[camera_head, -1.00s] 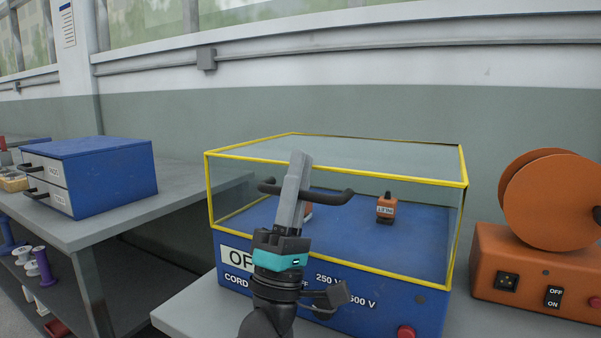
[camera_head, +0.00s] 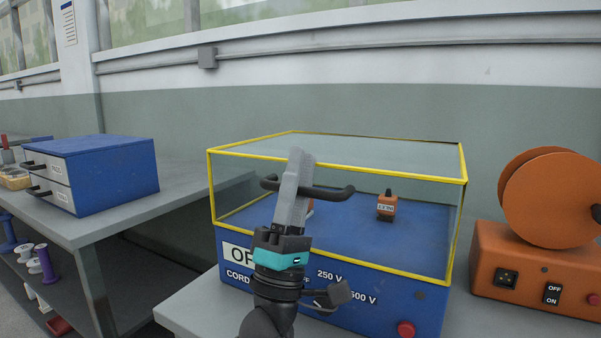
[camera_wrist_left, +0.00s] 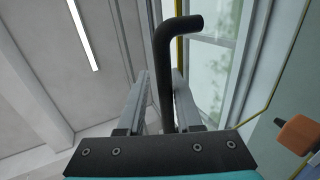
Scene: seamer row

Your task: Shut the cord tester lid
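The cord tester has a blue base (camera_head: 330,298) and a clear lid with a yellow frame (camera_head: 338,170). The lid appears down, its lower front edge along the base's top edge. A black bar handle (camera_head: 333,194) is on the lid's front; it shows large in the left wrist view (camera_wrist_left: 166,62). My left gripper (camera_head: 300,152) points up at the handle. Its fingers (camera_wrist_left: 161,75) stand on either side of the bar, with a gap visible beside it, so it appears open. The gripper hides part of the handle and of the OFF label. My right gripper is out of view.
An orange plug (camera_head: 387,207) stands under the lid. An orange reel machine (camera_head: 548,262) is close to the right on the bench. A blue drawer box (camera_head: 112,175) is on the left bench, with spools on the shelf below. A wall is behind.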

